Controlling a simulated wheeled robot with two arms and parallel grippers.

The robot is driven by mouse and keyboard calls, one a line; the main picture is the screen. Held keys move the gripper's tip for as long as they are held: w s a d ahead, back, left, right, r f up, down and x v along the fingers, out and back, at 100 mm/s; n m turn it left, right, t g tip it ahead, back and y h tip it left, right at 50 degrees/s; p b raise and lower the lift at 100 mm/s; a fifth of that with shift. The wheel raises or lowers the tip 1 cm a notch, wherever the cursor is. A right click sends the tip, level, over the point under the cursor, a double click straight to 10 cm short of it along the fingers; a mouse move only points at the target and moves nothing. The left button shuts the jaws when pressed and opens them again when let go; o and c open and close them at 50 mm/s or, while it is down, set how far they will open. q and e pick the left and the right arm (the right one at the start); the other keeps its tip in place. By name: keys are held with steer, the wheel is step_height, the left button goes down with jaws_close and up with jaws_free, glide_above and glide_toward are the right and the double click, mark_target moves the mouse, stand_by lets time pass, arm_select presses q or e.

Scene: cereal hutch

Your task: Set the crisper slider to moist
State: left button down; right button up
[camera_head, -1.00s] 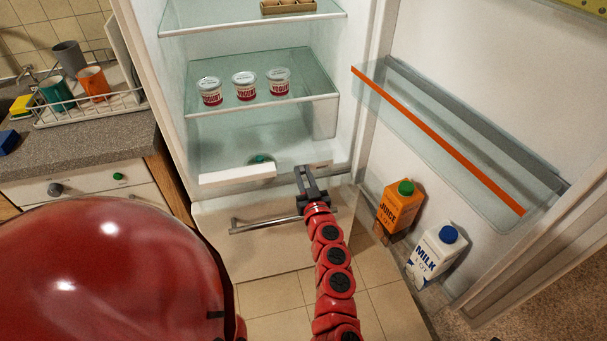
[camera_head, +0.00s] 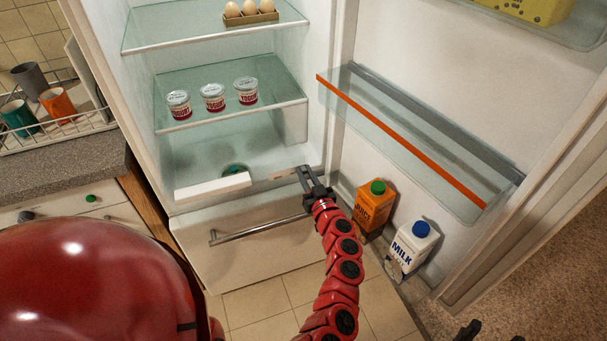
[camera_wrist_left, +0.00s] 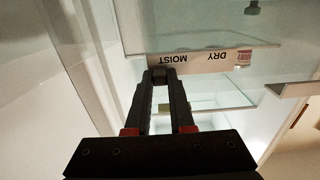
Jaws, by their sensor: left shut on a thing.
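The crisper slider is a small dark knob (camera_wrist_left: 160,75) on a white label strip (camera_wrist_left: 200,62) that reads MOIST and DRY, upside down in the left wrist view. The knob is at the MOIST end, beside that word. My left gripper (camera_wrist_left: 161,84) is shut on the knob. In the head view my left gripper (camera_head: 305,175) is at the right end of the strip, above the crisper drawer (camera_head: 255,255), and its fingers hide the knob. Dark tips at the bottom right edge of the head view may be my right gripper (camera_head: 490,334), mostly out of frame.
The fridge door stands open at right, with a juice carton (camera_head: 371,212) and a milk carton (camera_head: 408,252) low on it. Yogurt cups (camera_head: 212,98) and eggs (camera_head: 250,12) are on the shelves. A dish rack (camera_head: 65,133) stands on the counter at left.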

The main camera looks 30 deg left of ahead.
arm_select(q)
steer(key=c, duration=0.8)
jaws_free()
steer(key=shift+d, duration=0.1)
steer(key=shift+o, duration=0.2)
steer(key=v, duration=1.7)
steer(key=shift+b, duration=0.35)
steer(key=shift+s, duration=0.2)
